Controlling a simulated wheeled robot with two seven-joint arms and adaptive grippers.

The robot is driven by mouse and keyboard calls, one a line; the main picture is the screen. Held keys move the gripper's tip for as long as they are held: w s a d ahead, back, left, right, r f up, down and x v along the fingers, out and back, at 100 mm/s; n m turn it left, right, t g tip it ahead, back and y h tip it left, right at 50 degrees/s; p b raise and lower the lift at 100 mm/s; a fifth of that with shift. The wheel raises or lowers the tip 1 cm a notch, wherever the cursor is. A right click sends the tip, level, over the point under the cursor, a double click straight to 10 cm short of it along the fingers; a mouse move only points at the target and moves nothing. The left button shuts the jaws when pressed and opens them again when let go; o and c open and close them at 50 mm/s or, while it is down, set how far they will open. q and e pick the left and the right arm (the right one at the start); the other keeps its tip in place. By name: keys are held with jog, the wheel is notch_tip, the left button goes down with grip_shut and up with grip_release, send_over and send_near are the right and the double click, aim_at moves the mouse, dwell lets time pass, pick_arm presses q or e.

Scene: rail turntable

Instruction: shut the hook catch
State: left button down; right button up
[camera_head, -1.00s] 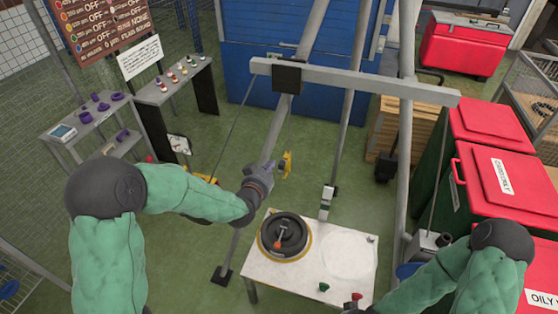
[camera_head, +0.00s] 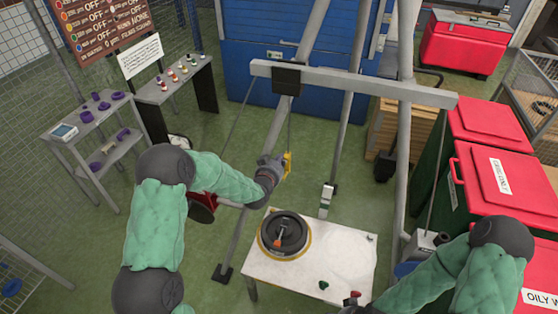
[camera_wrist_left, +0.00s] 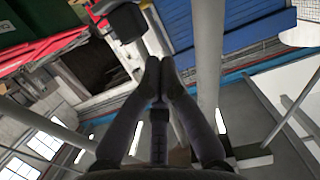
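A small yellow hook (camera_head: 288,163) hangs on a thin line below the dark block (camera_head: 285,78) on the pale overhead beam. I take it to be the hook with the catch; the catch itself is too small to make out. My left gripper (camera_head: 279,166) is right beside the hook, on its left side, and I cannot tell whether they touch. In the left wrist view its two fingers (camera_wrist_left: 160,64) lean together at the tips with nothing visible between them. The hook does not show clearly there. My right gripper (camera_head: 353,300) is small at the bottom, near the table's front edge.
A white table (camera_head: 340,282) below carries a black round weight (camera_head: 284,233) with an orange handle, and green and red knobs. Slanted grey frame legs (camera_head: 343,130) stand close around the hook. Red-lidded bins (camera_head: 495,185) stand at right, shelves (camera_head: 90,125) at left.

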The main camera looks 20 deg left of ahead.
pick_arm(q)
jog(key=shift+f, duration=0.6)
